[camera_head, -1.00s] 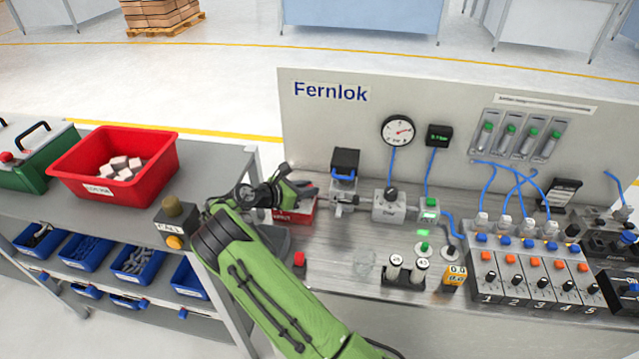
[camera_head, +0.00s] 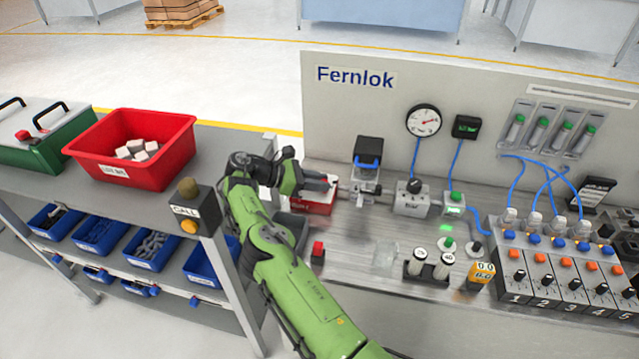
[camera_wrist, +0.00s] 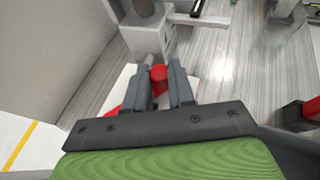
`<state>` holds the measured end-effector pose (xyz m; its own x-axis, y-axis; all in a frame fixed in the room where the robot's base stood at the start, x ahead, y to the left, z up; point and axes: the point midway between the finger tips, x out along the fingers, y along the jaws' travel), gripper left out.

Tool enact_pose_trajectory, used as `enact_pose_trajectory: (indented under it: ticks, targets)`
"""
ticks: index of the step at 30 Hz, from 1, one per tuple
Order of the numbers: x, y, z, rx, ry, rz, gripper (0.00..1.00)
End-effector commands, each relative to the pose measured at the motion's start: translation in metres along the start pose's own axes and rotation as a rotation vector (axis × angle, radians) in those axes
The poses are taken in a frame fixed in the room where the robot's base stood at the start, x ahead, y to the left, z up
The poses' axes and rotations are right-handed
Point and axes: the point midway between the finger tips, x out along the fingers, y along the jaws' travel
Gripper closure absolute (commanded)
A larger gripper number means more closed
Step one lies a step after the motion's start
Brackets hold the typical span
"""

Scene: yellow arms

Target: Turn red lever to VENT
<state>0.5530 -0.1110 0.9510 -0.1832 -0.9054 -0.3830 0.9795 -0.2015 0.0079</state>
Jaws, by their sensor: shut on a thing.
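The red lever (camera_wrist: 158,76) shows in the wrist view as a short red piece between the fingertips. My gripper (camera_wrist: 162,88) is shut on it, one dark finger on each side. In the head view my gripper (camera_head: 320,183) reaches right, just above a red and white box (camera_head: 318,206) at the left end of the bench. There the fingers and arm hide most of the lever. I cannot read a VENT mark in either view.
A grey valve block (camera_head: 362,178) with a blue-handled black top stands just right of my gripper. A red-topped block (camera_head: 318,252) is on the bench nearer me. The red bin (camera_head: 128,150) and call box (camera_head: 193,208) are on the left shelf.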

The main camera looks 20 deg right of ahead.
Motion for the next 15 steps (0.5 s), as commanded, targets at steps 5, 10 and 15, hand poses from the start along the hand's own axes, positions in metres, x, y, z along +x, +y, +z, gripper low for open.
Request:
enact_pose_trajectory:
  ticks: [5,10,15]
  targets:
    - [0.0001,-0.0003,-0.0012,-0.002,0.002,-0.002,1.00]
    - [0.0004,-0.0004,-0.0013,-0.003,0.002,-0.002,0.73]
    - [0.0005,-0.0003,-0.0010,-0.002,0.002,-0.002,0.51]
